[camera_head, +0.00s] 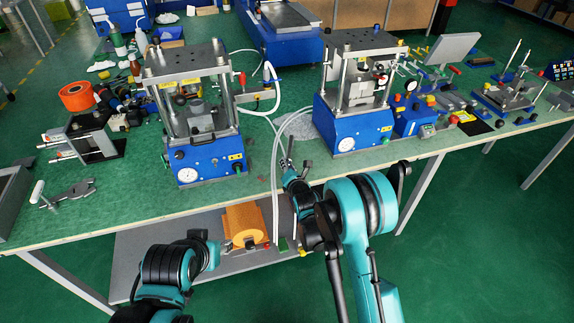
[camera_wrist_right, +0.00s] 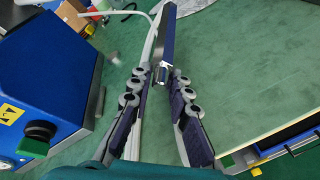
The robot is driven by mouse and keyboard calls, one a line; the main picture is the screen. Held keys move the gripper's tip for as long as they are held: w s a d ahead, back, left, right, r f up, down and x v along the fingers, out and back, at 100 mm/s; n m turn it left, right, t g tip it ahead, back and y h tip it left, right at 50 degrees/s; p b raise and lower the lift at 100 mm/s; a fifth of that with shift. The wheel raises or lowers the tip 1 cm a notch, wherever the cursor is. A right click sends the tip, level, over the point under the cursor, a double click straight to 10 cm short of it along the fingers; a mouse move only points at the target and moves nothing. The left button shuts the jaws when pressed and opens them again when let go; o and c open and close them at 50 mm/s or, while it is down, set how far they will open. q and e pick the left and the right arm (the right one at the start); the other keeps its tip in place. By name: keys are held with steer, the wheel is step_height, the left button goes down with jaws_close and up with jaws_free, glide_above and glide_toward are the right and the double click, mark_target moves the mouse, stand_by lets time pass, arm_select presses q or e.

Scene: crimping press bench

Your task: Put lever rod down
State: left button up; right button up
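The lever rod (camera_wrist_right: 168,38) is a thin dark bar with a bright metal end, seen in the right wrist view between the tips of my right gripper (camera_wrist_right: 160,75). The fingers close in on its near end, and the rod points away from the palm. In the head view my right gripper (camera_head: 290,168) is over the bench's front edge, between the two presses, with the rod (camera_head: 290,147) standing out beyond its tips. Whether the rod touches the bench is unclear. My left gripper (camera_head: 203,248) is low in front of the bench; its fingertips are too dark to read.
Two blue presses (camera_head: 205,160) (camera_head: 350,130) flank my right gripper on the green bench (camera_head: 260,195). Pale hoses (camera_head: 276,170) run close beside it.

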steer(key=shift+o, duration=0.7)
steer(key=shift+f, duration=0.3)
steer(key=shift+s, duration=0.1)
